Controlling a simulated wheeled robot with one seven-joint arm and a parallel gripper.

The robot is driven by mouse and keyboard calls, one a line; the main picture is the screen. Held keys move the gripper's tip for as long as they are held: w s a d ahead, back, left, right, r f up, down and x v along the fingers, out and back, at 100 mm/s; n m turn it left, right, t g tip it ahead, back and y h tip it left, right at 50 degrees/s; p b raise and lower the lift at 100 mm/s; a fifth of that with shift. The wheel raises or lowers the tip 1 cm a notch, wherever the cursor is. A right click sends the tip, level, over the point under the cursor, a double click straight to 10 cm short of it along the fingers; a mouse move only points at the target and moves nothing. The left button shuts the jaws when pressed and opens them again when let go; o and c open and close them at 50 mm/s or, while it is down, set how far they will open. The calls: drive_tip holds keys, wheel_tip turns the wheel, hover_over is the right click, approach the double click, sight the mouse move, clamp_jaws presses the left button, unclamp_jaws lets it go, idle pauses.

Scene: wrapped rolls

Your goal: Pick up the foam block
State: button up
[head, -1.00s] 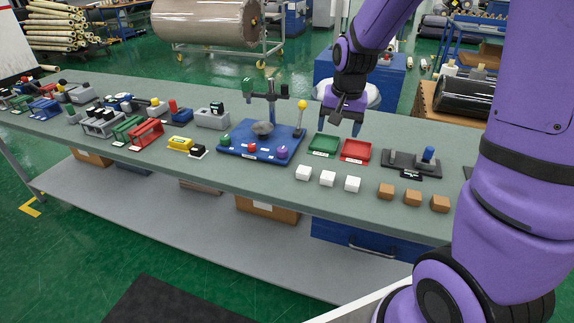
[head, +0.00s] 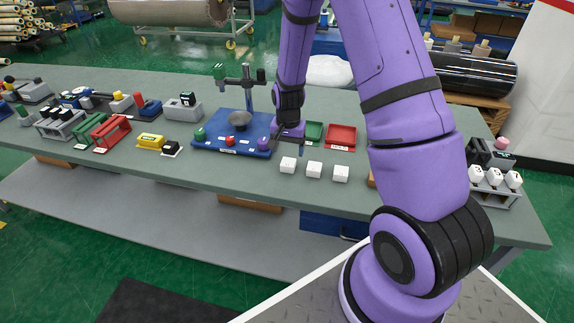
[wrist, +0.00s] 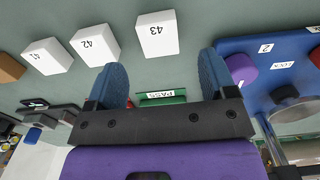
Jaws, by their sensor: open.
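Three white blocks stand in a row near the table's front edge: a left one (head: 288,165), a middle one (head: 314,170) and a right one (head: 340,173). In the wrist view they carry labels 43 (wrist: 157,36), 42 (wrist: 95,46) and 41 (wrist: 47,57). Which of these is the foam block I cannot tell; none is marked as foam. My gripper (head: 291,138) is above the table between the blue board and the green tray, just behind the left white block. In the wrist view its blue fingers (wrist: 161,78) are apart, with nothing between them.
A blue board (head: 232,148) with coloured knobs and a post is left of my gripper. A green tray (head: 314,132) and a red tray (head: 341,136) lie behind the white blocks. A brown block (wrist: 10,68) stands beyond block 41.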

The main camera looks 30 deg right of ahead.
sight(288, 162)
drive_tip(key=shift+f, duration=3.15)
drive_tip(key=c, duration=1)
